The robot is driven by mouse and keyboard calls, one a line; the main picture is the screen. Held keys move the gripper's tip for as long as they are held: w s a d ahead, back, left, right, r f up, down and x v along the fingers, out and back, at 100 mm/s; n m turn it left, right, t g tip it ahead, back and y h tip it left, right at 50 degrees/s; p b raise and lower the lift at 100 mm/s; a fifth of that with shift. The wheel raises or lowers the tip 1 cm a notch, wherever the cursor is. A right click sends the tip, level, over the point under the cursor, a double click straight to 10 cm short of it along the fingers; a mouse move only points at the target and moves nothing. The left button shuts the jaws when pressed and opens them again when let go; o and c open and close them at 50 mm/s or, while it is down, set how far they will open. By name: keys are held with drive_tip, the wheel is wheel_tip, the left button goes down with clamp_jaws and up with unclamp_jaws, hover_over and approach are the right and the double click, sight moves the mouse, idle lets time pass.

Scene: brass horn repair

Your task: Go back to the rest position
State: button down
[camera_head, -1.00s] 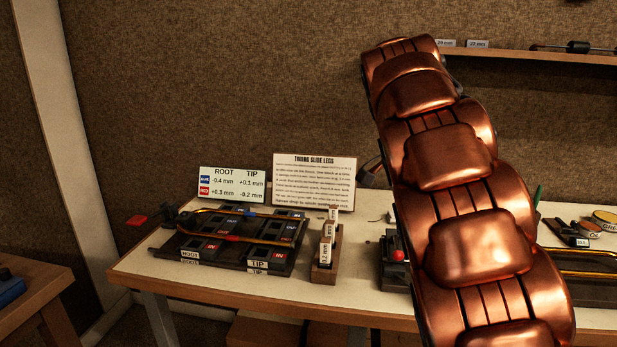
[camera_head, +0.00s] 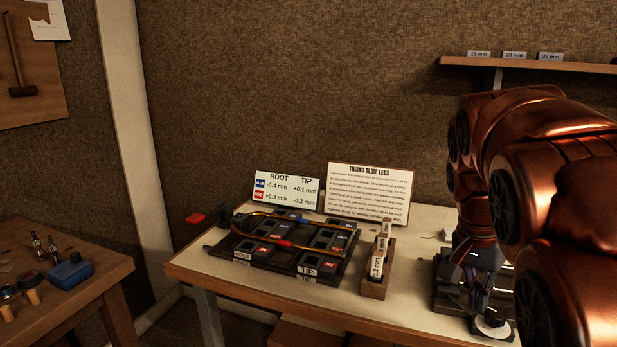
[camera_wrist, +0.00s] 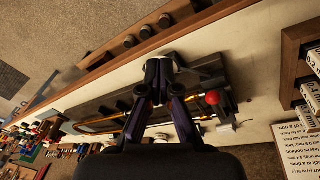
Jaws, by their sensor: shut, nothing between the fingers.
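My gripper (camera_wrist: 158,82) is shut and empty in the wrist view, its fingertips together above a dark fixture with a red ball (camera_wrist: 212,98). In the head view my gripper (camera_head: 470,282) hangs fingers down at the right of the bench, over a dark fixture (camera_head: 447,290). My copper-coloured arm fills the right side there and hides much of the bench behind it. I cannot tell how far the fingertips are from the fixture.
A dark board (camera_head: 238,256) with a brass slide (camera_head: 262,215) lies on the bench (camera_head: 345,318). A wooden block holder (camera_head: 376,288) stands beside it. Signs stand behind. A side table (camera_head: 100,272) is at the left, a shelf (camera_head: 570,66) above.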

drive_tip(key=s+a+f+n+g+y, duration=0.1)
drive_tip(key=s+a+f+n, duration=0.4)
drive_tip(key=s+f, duration=0.45)
drive_tip(key=s+a+f+n+g+y, duration=0.1)
drive_tip(key=s+a+f+n, duration=0.4)
drive_tip(key=s, duration=0.8)
wheel_tip(320, 180, up, 11)
drive_tip(key=p, duration=1.2)
drive_tip(key=shift+d+r, duration=0.2)
drive_tip(key=shift+d, duration=0.05)
drive_tip(key=shift+d, duration=0.15)
